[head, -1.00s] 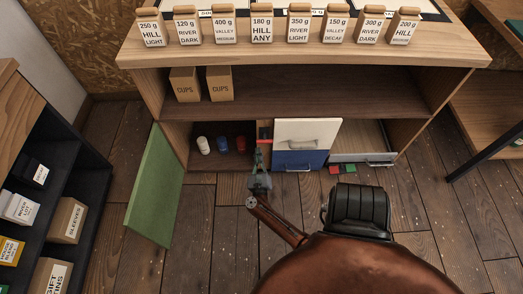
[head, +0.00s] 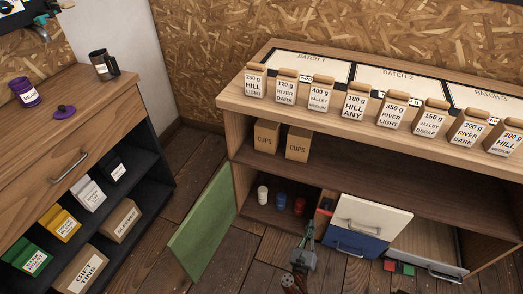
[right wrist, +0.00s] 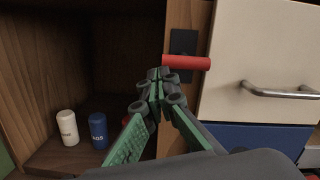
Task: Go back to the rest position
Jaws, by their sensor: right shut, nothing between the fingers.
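My right gripper (head: 309,229) is in front of the low cabinet, just left of the white and blue drawer fronts. In the right wrist view its green fingers (right wrist: 156,92) are shut with nothing between them. A red bar (right wrist: 186,63) sticks out from a dark plate on the cabinet's upright, close beyond the fingertips and apart from them as far as I can tell. The red bar also shows in the head view (head: 326,205). My left gripper is not in view.
A green door (head: 203,226) stands open left of the gripper. White (right wrist: 67,128), blue (right wrist: 98,130) and red cans stand in the open compartment. The white drawer front (head: 371,216) and the pulled-out lower right drawer (head: 430,257) are at right. Labelled bags (head: 355,100) line the top.

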